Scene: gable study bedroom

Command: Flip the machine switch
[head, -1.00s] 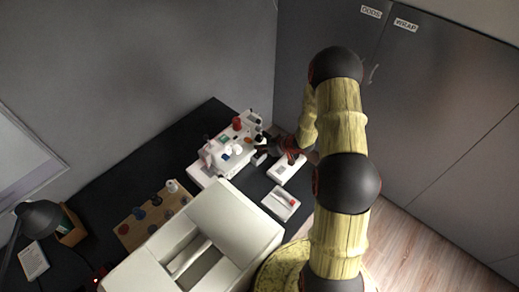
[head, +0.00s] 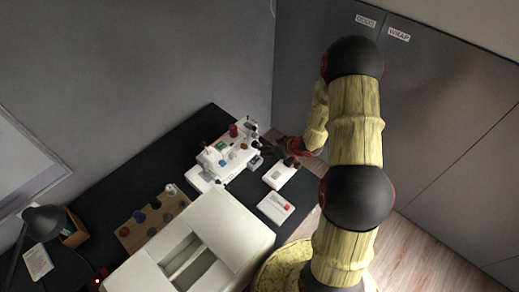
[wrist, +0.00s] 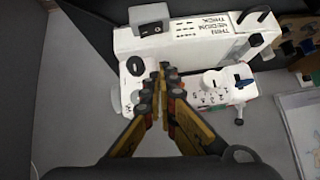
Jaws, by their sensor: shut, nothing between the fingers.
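The white machine (head: 232,152) stands toward the far end of the dark desk in the head view. In the wrist view the machine (wrist: 190,45) fills the upper middle, with "THIN MEDIUM THICK" lettering on it. A black switch-like block (wrist: 151,28) sits on a pale plate at its left end. A black oval knob (wrist: 136,66) is below that. My gripper (wrist: 164,74) is shut and empty, its fingertips together and pointing at the machine. They appear over its lower edge; I cannot tell whether they touch. In the head view my gripper (head: 279,146) is right of the machine.
Grey cabinet doors (head: 420,110) rise behind my arm.

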